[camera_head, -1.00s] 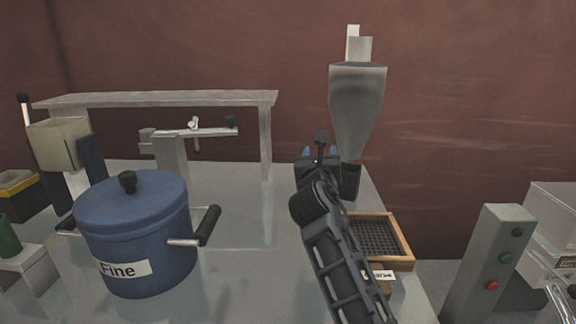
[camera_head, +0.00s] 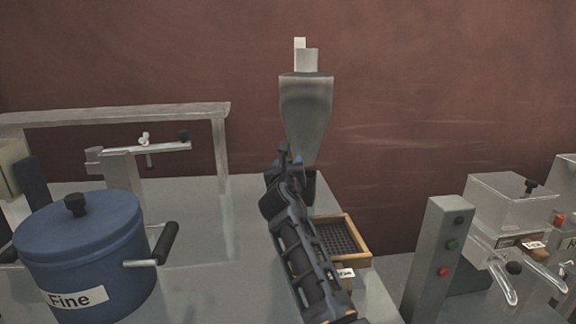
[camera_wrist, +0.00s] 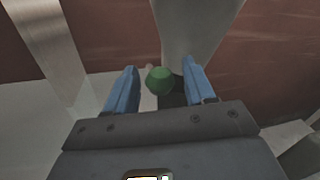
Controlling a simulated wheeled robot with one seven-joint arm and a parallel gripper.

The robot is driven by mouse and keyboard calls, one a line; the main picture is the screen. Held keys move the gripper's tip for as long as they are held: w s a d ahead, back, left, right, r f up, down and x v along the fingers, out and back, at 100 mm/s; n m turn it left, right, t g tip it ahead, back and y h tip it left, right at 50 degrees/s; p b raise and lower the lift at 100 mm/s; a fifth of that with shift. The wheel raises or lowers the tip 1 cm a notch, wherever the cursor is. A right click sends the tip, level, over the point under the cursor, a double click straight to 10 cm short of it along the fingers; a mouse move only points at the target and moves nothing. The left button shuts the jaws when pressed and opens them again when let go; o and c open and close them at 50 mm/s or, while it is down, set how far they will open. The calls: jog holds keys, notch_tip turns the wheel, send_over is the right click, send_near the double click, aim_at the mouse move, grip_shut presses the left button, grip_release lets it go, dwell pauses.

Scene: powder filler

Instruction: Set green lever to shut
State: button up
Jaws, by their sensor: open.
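The green lever's round knob (camera_wrist: 159,80) shows in the wrist view, between my two blue fingers with a gap on each side. I cannot tell whether it is level with the fingertips or beyond them. My gripper (camera_wrist: 160,82) is open and holds nothing. In the head view my gripper (camera_head: 291,161) is just below the grey funnel-shaped hopper (camera_head: 306,110), and my own arm hides most of the lever there. The hopper's lower end (camera_wrist: 190,30) stands right behind the knob in the wrist view.
A wooden-framed grid tray (camera_head: 340,240) lies below and right of my gripper. A blue pot labelled "Fine" (camera_head: 85,245) stands left on the bench. A grey post with buttons (camera_head: 437,260) and a metal box machine (camera_head: 510,210) are at right. A shelf frame (camera_head: 120,115) stands behind.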

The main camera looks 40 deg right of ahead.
jog(key=shift+c, duration=0.3)
grip_shut()
dwell(0.3)
